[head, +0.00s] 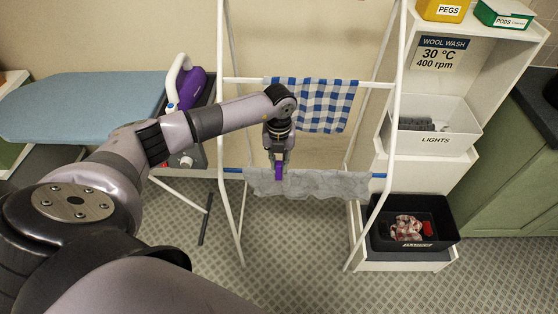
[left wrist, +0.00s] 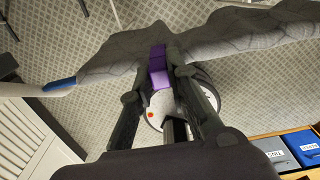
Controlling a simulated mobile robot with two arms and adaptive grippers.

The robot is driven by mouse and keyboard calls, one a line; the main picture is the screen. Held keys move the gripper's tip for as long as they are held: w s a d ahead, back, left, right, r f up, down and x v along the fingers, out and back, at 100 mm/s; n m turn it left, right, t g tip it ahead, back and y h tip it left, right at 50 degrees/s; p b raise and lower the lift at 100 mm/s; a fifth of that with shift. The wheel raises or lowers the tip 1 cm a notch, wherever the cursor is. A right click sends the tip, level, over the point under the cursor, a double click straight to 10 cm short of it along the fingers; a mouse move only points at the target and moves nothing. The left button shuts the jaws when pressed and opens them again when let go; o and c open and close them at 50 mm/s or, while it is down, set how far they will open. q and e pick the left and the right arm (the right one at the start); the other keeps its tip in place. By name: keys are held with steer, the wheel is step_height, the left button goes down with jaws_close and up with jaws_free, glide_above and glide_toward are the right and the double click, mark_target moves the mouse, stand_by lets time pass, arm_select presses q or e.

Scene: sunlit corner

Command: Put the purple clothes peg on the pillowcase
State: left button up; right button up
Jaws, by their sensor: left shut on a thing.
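The purple clothes peg (head: 278,174) is in the jaws of my left gripper (head: 278,162), which is shut on it. The peg also shows in the left wrist view (left wrist: 158,70), between the fingertips (left wrist: 162,80). A grey cloth (head: 325,184), which looks like the pillowcase, hangs over the lower rail of the white drying rack. The peg overlaps the left part of this cloth near its top edge in the head view. In the left wrist view the peg's far end overlaps the grey cloth (left wrist: 215,40); I cannot tell whether they touch. My right gripper is out of view.
A blue checked cloth (head: 325,105) hangs on the upper rail of the rack (head: 229,200). At the right stand a LIGHTS bin (head: 436,146) and a black bin (head: 413,243) with clothes. An ironing board (head: 80,105) and purple iron (head: 190,88) are at the left.

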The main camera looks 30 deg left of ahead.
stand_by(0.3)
arm_select(q)
steer(key=o, duration=0.9)
step_height(320, 180, up, 7)
steer(key=p, duration=0.5)
